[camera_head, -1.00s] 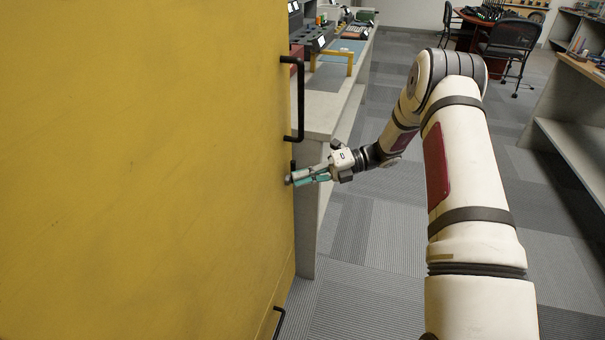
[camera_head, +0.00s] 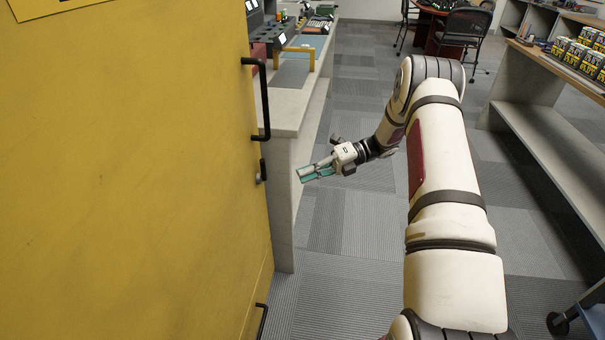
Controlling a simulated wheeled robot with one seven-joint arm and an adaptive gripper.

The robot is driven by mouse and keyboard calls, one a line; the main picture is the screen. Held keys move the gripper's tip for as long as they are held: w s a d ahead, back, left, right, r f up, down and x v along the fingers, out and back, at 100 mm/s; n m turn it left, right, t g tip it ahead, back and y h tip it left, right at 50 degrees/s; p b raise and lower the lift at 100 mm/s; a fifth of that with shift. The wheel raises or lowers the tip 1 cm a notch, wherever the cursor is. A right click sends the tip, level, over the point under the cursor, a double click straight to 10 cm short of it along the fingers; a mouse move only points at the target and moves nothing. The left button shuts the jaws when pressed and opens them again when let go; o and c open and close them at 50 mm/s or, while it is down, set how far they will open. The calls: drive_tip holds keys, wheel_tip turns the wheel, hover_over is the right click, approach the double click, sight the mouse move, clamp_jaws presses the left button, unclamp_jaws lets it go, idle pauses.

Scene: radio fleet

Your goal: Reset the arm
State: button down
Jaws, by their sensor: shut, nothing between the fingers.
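My gripper (camera_head: 304,175) is at the end of my white arm, in the middle of the head view. It is shut and empty, pointing left toward the yellow cabinet door (camera_head: 130,170). A gap shows between the fingertips and the door's edge. The door has a long black handle (camera_head: 264,100), and a small lock or latch (camera_head: 261,172) sits just below it. The gripper is to the right of this latch and appears apart from it.
A grey counter (camera_head: 290,108) with devices stands behind the door. A shelf unit (camera_head: 555,125) with several yellow-and-black boxes (camera_head: 580,55) is at the right. A chair (camera_head: 466,30) and a red table (camera_head: 430,35) are at the back. The carpeted floor between is open.

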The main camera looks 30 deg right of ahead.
idle(0.3)
drive_tip(key=s+a+r+n+g+h, duration=0.2)
drive_tip(key=s+a+r+n+h, duration=0.3)
drive_tip(key=s+r+n, duration=0.4)
drive_tip(key=s+a+r+n+g+h, duration=0.3)
drive_tip(key=s+a+r+n, duration=0.35)
drive_tip(key=r, duration=0.45)
drive_tip(key=s+r+n+t+h, duration=0.3)
drive_tip(key=s+n+h, duration=0.5)
drive_tip(key=s+n, duration=1.3)
drive_tip(key=s+r+m+t+p, duration=0.2)
drive_tip(key=s+r+t+p, duration=0.1)
drive_tip(key=r+p, duration=1.2)
drive_tip(key=shift+d+m+t, duration=0.15)
drive_tip(key=shift+m+t, duration=0.2)
drive_tip(key=shift+t, duration=0.25)
